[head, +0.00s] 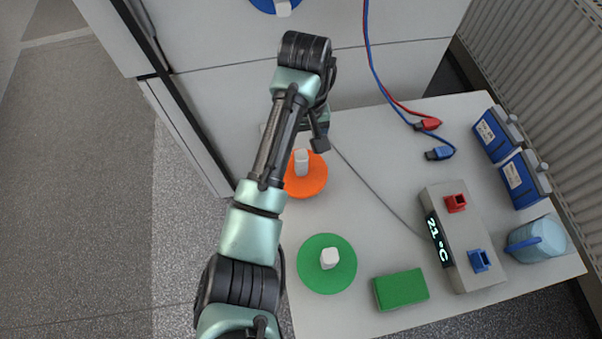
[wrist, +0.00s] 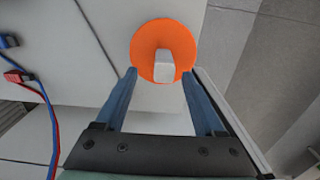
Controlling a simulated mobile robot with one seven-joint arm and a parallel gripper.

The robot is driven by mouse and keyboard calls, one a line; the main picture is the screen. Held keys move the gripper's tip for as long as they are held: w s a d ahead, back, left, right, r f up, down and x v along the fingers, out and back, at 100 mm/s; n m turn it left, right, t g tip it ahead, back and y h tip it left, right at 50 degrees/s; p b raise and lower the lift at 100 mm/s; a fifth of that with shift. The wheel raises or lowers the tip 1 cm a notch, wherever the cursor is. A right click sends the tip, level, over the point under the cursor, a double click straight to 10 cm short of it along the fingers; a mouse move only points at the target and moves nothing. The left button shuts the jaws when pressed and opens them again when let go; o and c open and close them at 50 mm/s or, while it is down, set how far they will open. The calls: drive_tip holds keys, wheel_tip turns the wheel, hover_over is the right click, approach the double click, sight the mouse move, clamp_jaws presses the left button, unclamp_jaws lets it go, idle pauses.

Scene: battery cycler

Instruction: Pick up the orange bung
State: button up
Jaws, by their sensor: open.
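The orange bung (head: 313,184) is a flat orange disc with a white block-shaped grip on top, lying on the white table, partly hidden by my arm in the head view. In the wrist view the orange bung (wrist: 148,38) lies beyond my fingertips, its white grip lined up between them. My gripper (wrist: 158,76) is open and empty, its two blue fingers apart on either side of the grip's line. In the head view my gripper (head: 320,146) is near the far edge of the disc, mostly hidden by the wrist.
A green disc (head: 318,278) with a white grip and a green box (head: 401,290) lie nearer. A grey unit reading 21 °C (head: 464,235), red and blue plugs (head: 439,153) on cables, blue batteries (head: 524,180) and a blue jug (head: 535,240) stand right. A thin cable crosses the table.

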sight(301, 163)
drive_tip(key=shift+s+a+f+p, duration=0.1)
drive_tip(key=shift+a+f+p, duration=0.1)
drive_tip(key=shift+f, duration=1.3)
drive_tip(key=shift+s+a+f+p, duration=0.1)
drive_tip(key=shift+f+p, duration=0.05)
drive_tip(key=shift+f, duration=1.35)
clamp_jaws()
drive_tip(key=shift+w+r, duration=0.1)
